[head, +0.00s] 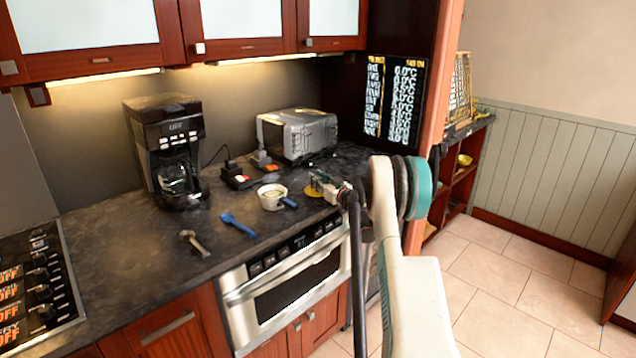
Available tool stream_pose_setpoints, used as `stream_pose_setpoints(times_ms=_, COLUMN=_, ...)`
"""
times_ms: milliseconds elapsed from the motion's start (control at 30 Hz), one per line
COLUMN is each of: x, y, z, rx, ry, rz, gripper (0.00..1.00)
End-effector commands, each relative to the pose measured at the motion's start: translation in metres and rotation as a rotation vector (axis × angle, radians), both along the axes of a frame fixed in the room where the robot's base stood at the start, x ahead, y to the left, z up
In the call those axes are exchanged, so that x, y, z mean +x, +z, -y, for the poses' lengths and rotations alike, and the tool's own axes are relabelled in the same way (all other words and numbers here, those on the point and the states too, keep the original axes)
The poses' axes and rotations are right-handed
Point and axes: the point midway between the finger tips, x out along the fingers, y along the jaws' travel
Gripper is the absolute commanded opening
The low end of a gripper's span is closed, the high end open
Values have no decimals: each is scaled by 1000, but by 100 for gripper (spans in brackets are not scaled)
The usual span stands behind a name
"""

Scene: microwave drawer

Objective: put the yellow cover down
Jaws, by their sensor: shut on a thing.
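The yellow cover (314,187) is at the right part of the dark counter, close to the counter's front edge. My gripper (322,186) is shut on it, reaching in from the right. The cover is small in the head view and partly hidden by my gripper. I cannot tell whether it touches the counter or is held just above it.
A white tub (271,197) is left of my gripper on the dark counter (120,260). A blue spoon (238,225) and a metal utensil (194,242) lie further left. A coffee maker (165,140) and a silver toaster (298,134) stand behind. The microwave drawer (290,285) is below, shut.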

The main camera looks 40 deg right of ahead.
Motion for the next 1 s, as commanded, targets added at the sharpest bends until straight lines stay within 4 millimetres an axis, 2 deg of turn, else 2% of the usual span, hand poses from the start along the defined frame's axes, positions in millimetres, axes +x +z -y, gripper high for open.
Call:
stream_pose_setpoints(times_ms=267, x=0, y=-3, z=0, rx=0, ry=0, rz=0, gripper=6)
stream_pose_setpoints(times_ms=300, x=0, y=-2, z=0, rx=0, ry=0, rz=0, gripper=31)
stream_pose_setpoints(times_ms=367, x=0, y=-2, z=0, rx=0, ry=0, rz=0, gripper=42)
stream_pose_setpoints(times_ms=767, x=0, y=2, z=0, rx=0, ry=0, rz=0, gripper=42)
stream_pose_setpoints(times_ms=867, x=-12, y=3, z=0, rx=0, ry=-2, rz=0, gripper=42)
stream_pose_setpoints(times_ms=1000, x=-38, y=4, z=-2, rx=0, ry=-2, rz=0, gripper=42)
